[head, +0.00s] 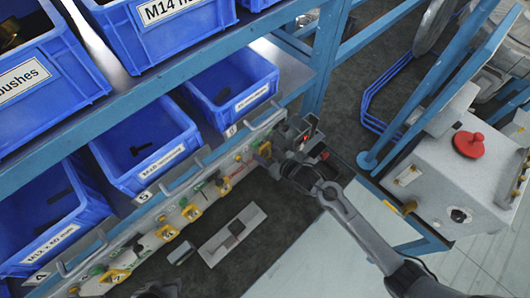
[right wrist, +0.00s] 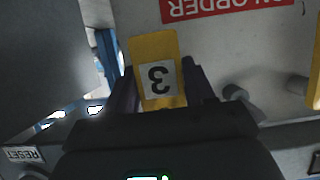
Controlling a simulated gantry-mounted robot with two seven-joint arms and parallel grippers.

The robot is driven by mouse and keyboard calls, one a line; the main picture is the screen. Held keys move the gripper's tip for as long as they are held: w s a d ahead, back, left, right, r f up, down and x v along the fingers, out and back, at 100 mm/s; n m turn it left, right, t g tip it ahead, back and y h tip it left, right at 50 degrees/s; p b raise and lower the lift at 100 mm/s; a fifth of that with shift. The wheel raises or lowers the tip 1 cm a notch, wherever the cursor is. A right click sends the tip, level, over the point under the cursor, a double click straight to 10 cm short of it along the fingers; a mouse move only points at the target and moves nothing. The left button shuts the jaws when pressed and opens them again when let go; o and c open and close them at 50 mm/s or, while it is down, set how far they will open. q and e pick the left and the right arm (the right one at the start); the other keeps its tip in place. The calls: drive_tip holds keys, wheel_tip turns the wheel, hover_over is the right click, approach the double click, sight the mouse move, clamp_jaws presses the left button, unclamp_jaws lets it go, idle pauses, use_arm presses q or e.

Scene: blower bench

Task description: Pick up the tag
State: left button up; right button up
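Several other yellow tags (head: 193,212) hang along the board.
Blue bins (head: 150,175) stand on the blue shelf behind the board. A grey plate with a dark square (head: 218,250) lies on the dark mat below it. A grey box with a red button (head: 469,143) stands at the right. A peg (right wrist: 238,94) is close beside the right finger.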

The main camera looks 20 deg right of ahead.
drive_tip(key=c, duration=0.5)
drive_tip(key=shift+r, duration=0.1)
drive_tip(key=shift+r, duration=0.2)
drive_tip(key=shift+s+d+r+p, duration=0.25)
drive_tip(key=shift+s+d, duration=0.95)
drive_tip(key=shift+s, duration=1.55)
drive_tip(key=shift+s+d+r+p, duration=0.1)
drive_tip(key=shift+s+d+p, duration=0.2)
drive_tip(key=shift+s+d, duration=1.65)
drive_tip(key=shift+s+d+r+p, duration=0.1)
drive_tip(key=shift+s+d+p, duration=0.25)
drive_tip(key=shift+s, duration=3.2)
drive_tip(key=shift+s, duration=0.1)
